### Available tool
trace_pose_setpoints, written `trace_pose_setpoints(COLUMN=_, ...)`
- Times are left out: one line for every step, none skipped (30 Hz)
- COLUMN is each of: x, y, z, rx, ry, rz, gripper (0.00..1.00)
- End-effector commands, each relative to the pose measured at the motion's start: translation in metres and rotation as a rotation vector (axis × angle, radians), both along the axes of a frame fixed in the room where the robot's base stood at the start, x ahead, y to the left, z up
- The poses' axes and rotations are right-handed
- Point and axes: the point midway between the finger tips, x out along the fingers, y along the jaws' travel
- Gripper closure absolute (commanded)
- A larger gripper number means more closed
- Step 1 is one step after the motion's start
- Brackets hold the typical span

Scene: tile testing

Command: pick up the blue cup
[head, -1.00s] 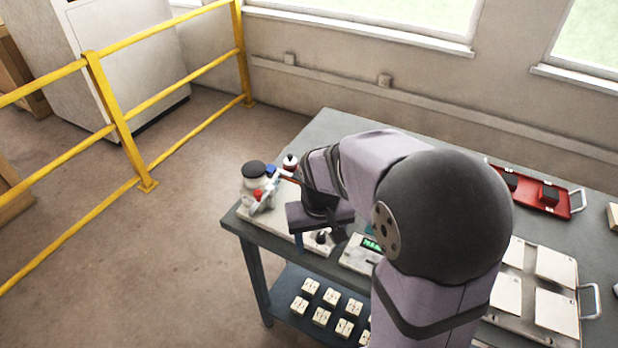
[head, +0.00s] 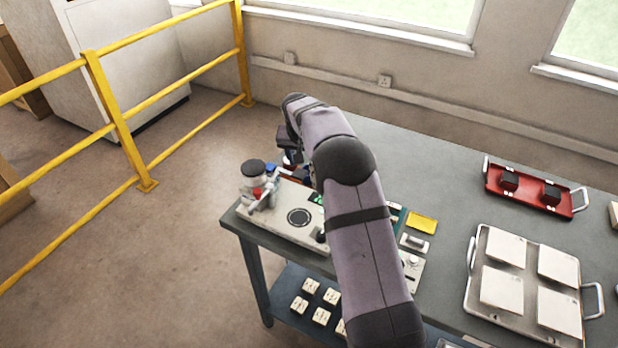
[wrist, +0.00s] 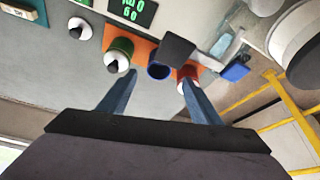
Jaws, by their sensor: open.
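In the wrist view a dark blue cup (wrist: 160,71) with an open round rim stands on an orange mat (wrist: 147,48), between a green bottle (wrist: 121,48) and a red bottle (wrist: 189,73). My gripper (wrist: 158,77) is open, one finger on each side of the cup in the picture. I cannot tell whether the fingertips are level with the cup or short of it. Nothing is held. In the head view my arm hides the cup and the fingertips.
A device with a green display (wrist: 133,10) is close by. A yellow pad (head: 421,223), a tile tray (head: 471,286) and a red tray (head: 530,194) lie further right.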

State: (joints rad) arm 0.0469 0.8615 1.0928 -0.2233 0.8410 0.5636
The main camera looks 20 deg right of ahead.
Motion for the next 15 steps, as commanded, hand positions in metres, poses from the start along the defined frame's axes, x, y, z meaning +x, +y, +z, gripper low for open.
trace_pose_setpoints(x=0.000, y=0.000, z=0.000, rx=0.001, ry=0.001, rz=-0.002, gripper=0.42)
trace_pose_setpoints(x=0.000, y=0.000, z=-0.001, rx=0.001, ry=0.001, rz=-0.002, gripper=0.42)
trace_pose_setpoints(x=0.001, y=-0.001, z=-0.001, rx=0.001, ry=0.001, rz=-0.002, gripper=0.42)
trace_pose_setpoints(x=0.001, y=-0.001, z=-0.002, rx=0.002, ry=0.001, rz=-0.002, gripper=0.42)
trace_pose_setpoints(x=0.001, y=-0.001, z=-0.003, rx=0.001, ry=0.002, rz=-0.002, gripper=0.42)
trace_pose_setpoints(x=0.002, y=-0.002, z=-0.006, rx=0.001, ry=0.003, rz=-0.002, gripper=0.42)
trace_pose_setpoints(x=0.002, y=-0.002, z=-0.007, rx=0.002, ry=0.004, rz=-0.002, gripper=0.42)
trace_pose_setpoints(x=0.003, y=-0.002, z=-0.009, rx=0.001, ry=0.003, rz=-0.002, gripper=0.42)
trace_pose_setpoints(x=0.005, y=-0.003, z=-0.012, rx=0.001, ry=0.003, rz=-0.002, gripper=0.42)
trace_pose_setpoints(x=0.005, y=-0.003, z=-0.014, rx=0.001, ry=0.003, rz=-0.002, gripper=0.42)
trace_pose_setpoints(x=0.006, y=-0.004, z=-0.016, rx=0.002, ry=0.001, rz=-0.002, gripper=0.42)
trace_pose_setpoints(x=0.007, y=-0.004, z=-0.018, rx=0.002, ry=0.001, rz=-0.002, gripper=0.42)
trace_pose_setpoints(x=0.007, y=-0.004, z=-0.019, rx=0.002, ry=0.001, rz=-0.002, gripper=0.42)
trace_pose_setpoints(x=0.007, y=-0.004, z=-0.019, rx=0.001, ry=0.001, rz=-0.002, gripper=0.42)
trace_pose_setpoints(x=0.007, y=-0.004, z=-0.020, rx=0.001, ry=0.001, rz=-0.002, gripper=0.42)
